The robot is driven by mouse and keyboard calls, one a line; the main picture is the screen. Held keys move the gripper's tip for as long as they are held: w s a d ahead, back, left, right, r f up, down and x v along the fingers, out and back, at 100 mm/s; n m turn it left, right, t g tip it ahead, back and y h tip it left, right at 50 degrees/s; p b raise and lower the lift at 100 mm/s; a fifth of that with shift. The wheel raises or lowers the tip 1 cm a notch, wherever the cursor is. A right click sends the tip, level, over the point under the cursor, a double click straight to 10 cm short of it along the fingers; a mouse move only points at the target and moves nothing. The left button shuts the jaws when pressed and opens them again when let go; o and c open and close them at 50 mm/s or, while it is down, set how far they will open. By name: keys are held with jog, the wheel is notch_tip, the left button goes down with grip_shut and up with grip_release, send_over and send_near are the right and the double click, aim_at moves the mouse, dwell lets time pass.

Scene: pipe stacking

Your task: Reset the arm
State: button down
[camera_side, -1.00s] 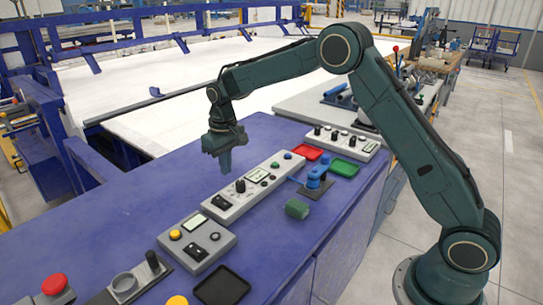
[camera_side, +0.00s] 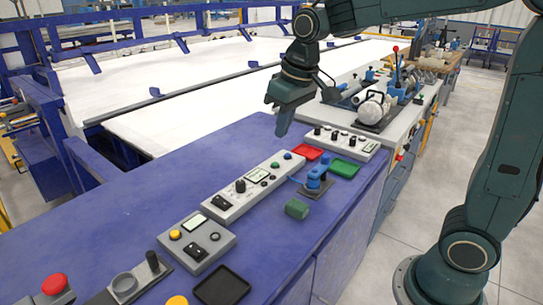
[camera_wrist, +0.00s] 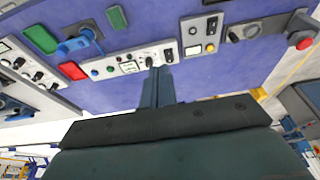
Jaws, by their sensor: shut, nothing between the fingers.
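My gripper (camera_side: 282,130) hangs in the air above the far edge of the blue bench (camera_side: 120,205), fingers pointing down. Its fingers are together and hold nothing. In the wrist view the shut fingers (camera_wrist: 157,85) stand in front of the long grey control panel (camera_wrist: 130,62). A short green pipe piece (camera_side: 297,208) lies on the bench, apart from the gripper. It also shows in the wrist view (camera_wrist: 117,17). Next to it is a blue fixture (camera_side: 315,178) on a dark plate.
A red tray (camera_side: 308,152) and a green tray (camera_side: 344,168) lie beside a small control panel (camera_side: 342,140). A long grey panel (camera_side: 250,185) with knobs is below my gripper. A black tray (camera_side: 222,288) lies at the front. Bench surface left of the panels is clear.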

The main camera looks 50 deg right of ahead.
jog(key=s+f+t, duration=0.1)
jog(key=s+t, duration=0.1)
jog(key=s, duration=1.7)
jog(key=shift+s+d+t, duration=0.25)
jog(key=shift+s+t, duration=0.05)
jog(key=shift+s, duration=0.1)
jog(key=shift+f, duration=0.1)
